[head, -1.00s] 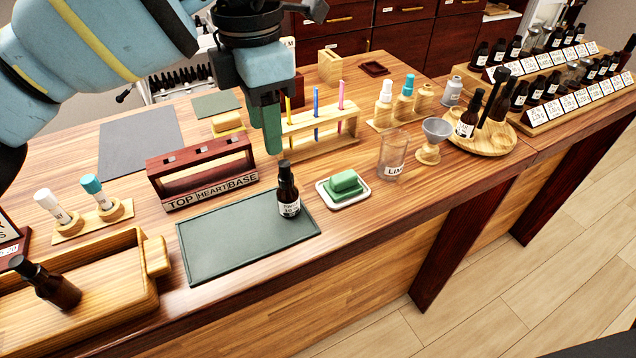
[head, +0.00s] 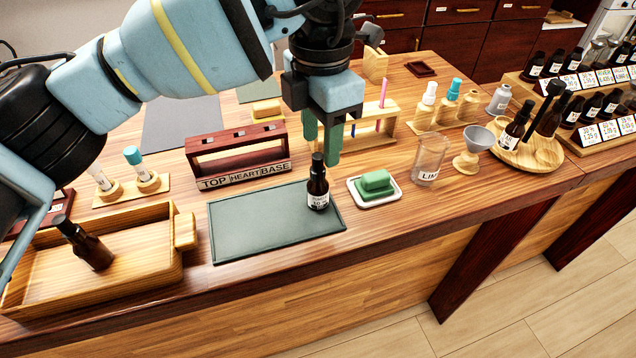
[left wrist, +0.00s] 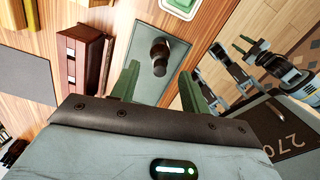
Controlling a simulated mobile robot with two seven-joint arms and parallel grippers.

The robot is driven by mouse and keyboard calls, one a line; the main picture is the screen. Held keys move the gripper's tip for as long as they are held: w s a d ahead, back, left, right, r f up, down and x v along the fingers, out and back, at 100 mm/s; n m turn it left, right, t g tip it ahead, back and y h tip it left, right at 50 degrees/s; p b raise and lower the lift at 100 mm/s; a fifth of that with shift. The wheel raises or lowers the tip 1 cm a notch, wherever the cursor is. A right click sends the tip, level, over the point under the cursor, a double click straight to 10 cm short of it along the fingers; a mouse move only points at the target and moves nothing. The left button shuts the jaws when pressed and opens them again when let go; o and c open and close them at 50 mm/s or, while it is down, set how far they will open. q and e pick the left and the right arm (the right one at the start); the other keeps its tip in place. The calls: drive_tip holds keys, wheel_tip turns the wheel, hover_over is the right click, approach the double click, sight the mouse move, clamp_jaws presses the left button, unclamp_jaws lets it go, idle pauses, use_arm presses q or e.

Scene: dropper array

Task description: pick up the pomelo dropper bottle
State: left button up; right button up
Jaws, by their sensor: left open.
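A dark dropper bottle (head: 318,188) with a black cap and a white label stands upright near the right end of the dark green mat (head: 262,228). Its label is too small to read surely. In the left wrist view the bottle (left wrist: 160,56) is seen from above, ahead of and between the two fingers. My left gripper (head: 321,140) is open and empty, its green fingers pointing down just above and behind the bottle, apart from it. The left gripper (left wrist: 158,84) also shows at the bottom of its own view. Part of my other arm (left wrist: 268,62) shows there too; its jaw state is unclear.
A green block on a white dish (head: 375,190) sits close right of the mat. The dark red TOP/HEART/BASE rack (head: 238,158) stands behind it. A wooden tray (head: 145,262) with a tipped dark bottle (head: 84,243) is at left. A glass beaker (head: 428,160) stands further right.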

sight(318, 155)
use_arm(q)
drive_tip(key=f, duration=0.4)
drive_tip(key=shift+s+a, duration=0.15)
drive_tip(key=shift+a, duration=0.05)
clamp_jaws()
